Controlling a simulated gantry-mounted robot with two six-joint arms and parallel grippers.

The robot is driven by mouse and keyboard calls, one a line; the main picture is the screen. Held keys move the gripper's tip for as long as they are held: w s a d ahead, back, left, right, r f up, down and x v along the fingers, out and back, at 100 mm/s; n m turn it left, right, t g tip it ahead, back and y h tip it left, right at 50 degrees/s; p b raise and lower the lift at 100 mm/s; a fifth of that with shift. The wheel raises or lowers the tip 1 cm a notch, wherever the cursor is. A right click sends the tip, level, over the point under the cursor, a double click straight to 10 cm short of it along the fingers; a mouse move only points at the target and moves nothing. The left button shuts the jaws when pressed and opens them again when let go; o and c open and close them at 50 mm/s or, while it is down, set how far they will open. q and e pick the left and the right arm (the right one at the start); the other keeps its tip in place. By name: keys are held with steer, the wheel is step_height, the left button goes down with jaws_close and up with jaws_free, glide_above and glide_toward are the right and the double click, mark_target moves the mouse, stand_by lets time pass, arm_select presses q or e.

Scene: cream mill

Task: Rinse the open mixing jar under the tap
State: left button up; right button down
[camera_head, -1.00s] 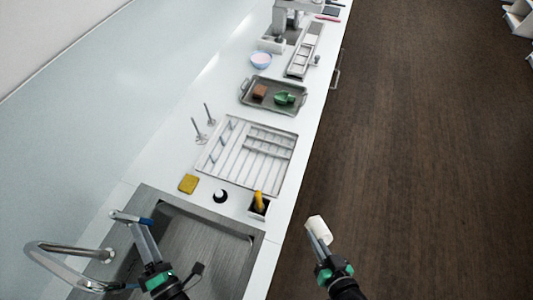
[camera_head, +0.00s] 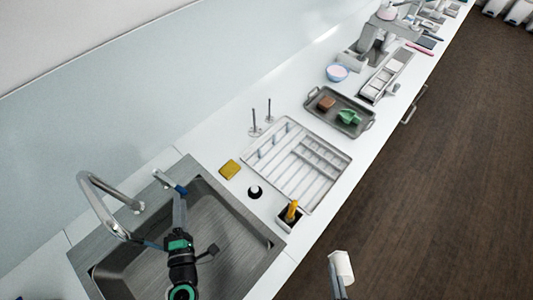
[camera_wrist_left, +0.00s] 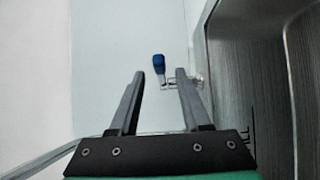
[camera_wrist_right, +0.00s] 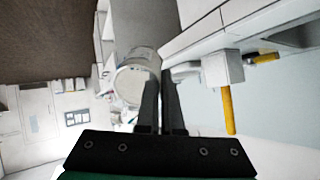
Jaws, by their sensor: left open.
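The mixing jar (camera_head: 341,267) is a whitish cylinder at the lower middle of the head view, over the floor beyond the counter's edge. It shows from its open end in the right wrist view (camera_wrist_right: 135,85); its contents are unclear. My right gripper (camera_wrist_right: 160,88) is shut on the jar's side. The sink (camera_head: 215,232) is at lower left, with a curved metal tap (camera_head: 100,195) behind it. The tap's lever has a blue tip (camera_wrist_left: 158,63). My left gripper (camera_wrist_left: 160,74) is open, its fingers either side of the lever in the picture; contact cannot be told.
A yellow sponge (camera_head: 230,169), a small round black-and-white item (camera_head: 254,191) and a holder with an orange-handled brush (camera_head: 290,213) stand by the sink. A drying rack (camera_head: 318,165) and a tray (camera_head: 335,119) lie further along the counter. The sink basin looks empty.

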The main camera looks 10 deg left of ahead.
mark_target(179, 186)
arm_select(q)
steer(key=b+x, duration=0.1)
steer(key=x, duration=0.7)
steer(key=shift+w, duration=0.15)
steer(key=shift+a, duration=0.1)
jaws_close()
stand_by(0.9)
